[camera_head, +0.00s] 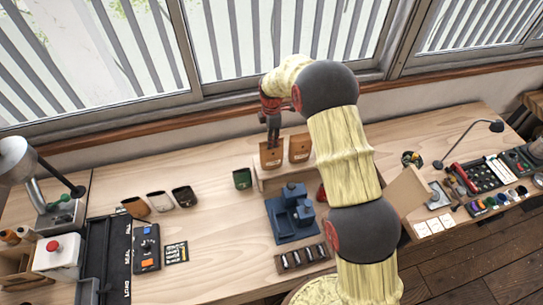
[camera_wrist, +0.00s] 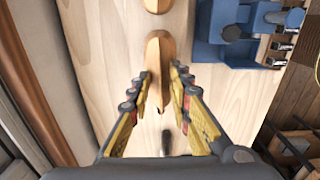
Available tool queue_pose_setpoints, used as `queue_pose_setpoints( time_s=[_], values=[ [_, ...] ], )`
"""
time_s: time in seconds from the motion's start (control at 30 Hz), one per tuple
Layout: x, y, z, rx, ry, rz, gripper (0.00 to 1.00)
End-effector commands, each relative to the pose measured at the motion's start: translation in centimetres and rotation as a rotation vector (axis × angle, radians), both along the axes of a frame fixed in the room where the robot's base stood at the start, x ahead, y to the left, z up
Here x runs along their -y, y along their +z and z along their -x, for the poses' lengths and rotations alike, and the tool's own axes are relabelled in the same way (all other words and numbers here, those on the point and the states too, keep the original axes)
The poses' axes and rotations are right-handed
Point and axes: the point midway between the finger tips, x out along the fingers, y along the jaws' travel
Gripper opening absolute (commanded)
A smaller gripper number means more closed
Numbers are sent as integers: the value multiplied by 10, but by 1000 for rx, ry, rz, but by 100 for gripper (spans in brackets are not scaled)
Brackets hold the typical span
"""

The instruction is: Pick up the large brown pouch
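Two brown pouches stand upright side by side near the back of the bench, a left one (camera_head: 271,157) and a right one (camera_head: 300,148). They look alike; I cannot tell surely which is larger. My gripper (camera_head: 273,141) points down at the top of the left pouch. In the wrist view my gripper (camera_wrist: 161,76) is open, with a finger on either side of a brown pouch (camera_wrist: 157,58). I cannot tell whether the fingers touch it or are still above it. The other brown pouch (camera_wrist: 157,5) shows at the top edge.
A blue machine (camera_head: 290,218) stands in front of the pouches, with a dark green pouch (camera_head: 242,179) to the left. Black (camera_head: 184,197), white (camera_head: 160,202) and brown-orange (camera_head: 135,207) open containers lie further left. The window wall (camera_head: 160,150) is close behind.

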Motion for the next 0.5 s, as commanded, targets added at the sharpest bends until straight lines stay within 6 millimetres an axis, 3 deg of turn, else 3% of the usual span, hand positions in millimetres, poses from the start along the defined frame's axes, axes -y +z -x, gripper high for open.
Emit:
queue_pose_setpoints(
  time_s=[0.3,0.5],
  values=[
    [0,0,0,0,0,0,0],
    [0,0,0,0,0,0,0]
  ],
)
